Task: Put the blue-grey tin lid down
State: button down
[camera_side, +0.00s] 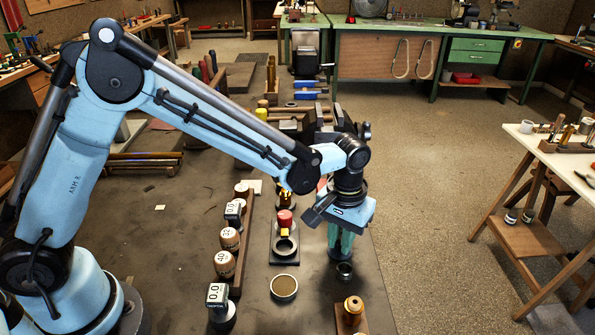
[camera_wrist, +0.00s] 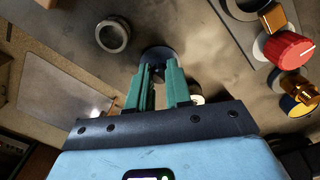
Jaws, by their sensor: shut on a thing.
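The blue-grey tin lid (camera_wrist: 157,53) is a dark round disc at the tips of my gripper (camera_wrist: 159,72) in the wrist view. The two green fingers are shut on it and hide part of it. In the side view my gripper (camera_side: 341,247) points down over the right part of the dark bench, with the lid (camera_side: 337,255) only partly visible below the fingers. I cannot tell whether the lid touches the bench top.

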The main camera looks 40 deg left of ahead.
aim_at(340, 242)
jog(key=c, duration=1.1)
grip_release()
jog(key=shift+o, duration=0.2)
notch_tip(340, 242, up, 12)
jog(key=s+a+t, duration=0.2)
jog(key=s+a, duration=0.2)
jog(key=a, duration=0.1)
jog(key=s+a+m+t, duration=0.1)
jog(key=s+a+t, duration=0.1)
jog(key=s+a, duration=0.2)
jog(key=s+a+r+t, duration=0.1)
jog(key=s+a+t, duration=0.2)
jog(key=a, duration=0.4)
jog(key=shift+s+m, duration=0.4)
jog(key=shift+s, duration=0.3)
